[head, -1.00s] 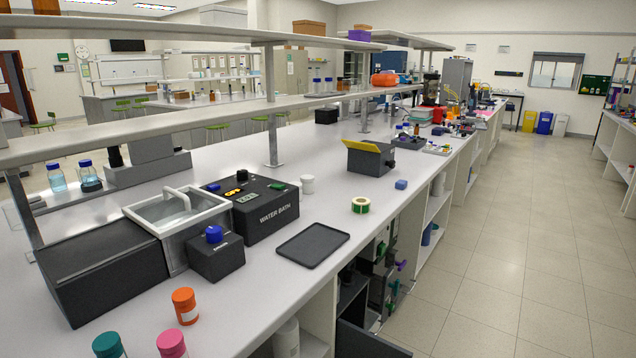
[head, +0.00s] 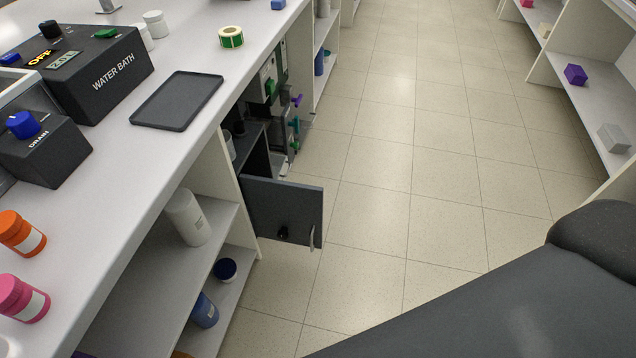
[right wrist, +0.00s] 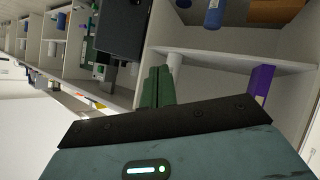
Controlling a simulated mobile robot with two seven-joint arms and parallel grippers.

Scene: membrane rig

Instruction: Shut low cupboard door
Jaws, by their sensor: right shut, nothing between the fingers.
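The low cupboard door (head: 270,207) is a dark grey panel. It stands open in the head view, swung out from the bench front over the floor, with a pale handle (head: 312,238) near its free edge. The dark cupboard opening (head: 256,152) shows behind it. In the right wrist view a dark panel (right wrist: 122,28), which looks like the door, is at the upper left. My right gripper (right wrist: 158,72) is shut and empty, its fingertips close to the panel's edge in that picture; I cannot tell if they touch. My left gripper is not in view.
Open shelves beside the door hold a white bottle (head: 187,218) and a blue bottle (head: 204,311). A black tray (head: 178,100) and the water bath (head: 100,66) stand on the bench. The tiled floor (head: 375,190) right of the door is clear.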

